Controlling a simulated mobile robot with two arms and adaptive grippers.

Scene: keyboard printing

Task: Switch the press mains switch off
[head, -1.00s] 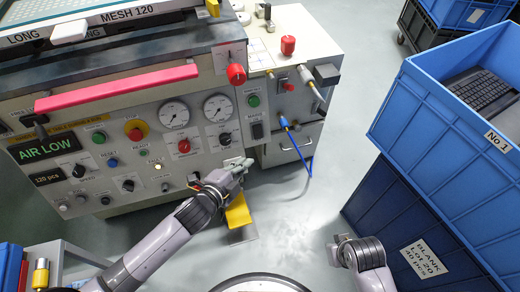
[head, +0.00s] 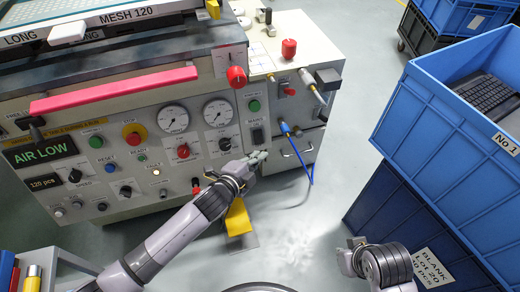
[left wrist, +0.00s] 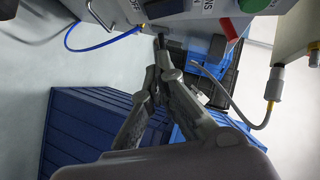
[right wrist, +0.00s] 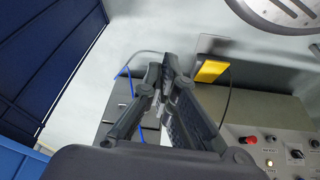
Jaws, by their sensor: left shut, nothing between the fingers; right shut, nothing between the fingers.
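The press mains switch appears to be the black rocker (head: 257,135) under a small label at the lower right of the press front panel (head: 200,150). Its position is too small to tell. My left gripper (head: 262,155) is shut and empty, with its fingertips just below the rocker in the head view; I cannot tell whether they touch the panel. Its shut fingers also show in the left wrist view (left wrist: 160,48). My right gripper is shut and empty in the right wrist view (right wrist: 170,65), away from the panel, above the floor.
A blue air hose (head: 308,168) hangs from a fitting right of the rocker. A yellow pedal (head: 238,218) stands on the floor below my left gripper. Blue crates (head: 440,125) are stacked at the right. A red emergency-type knob (head: 236,77) juts out above the panel.

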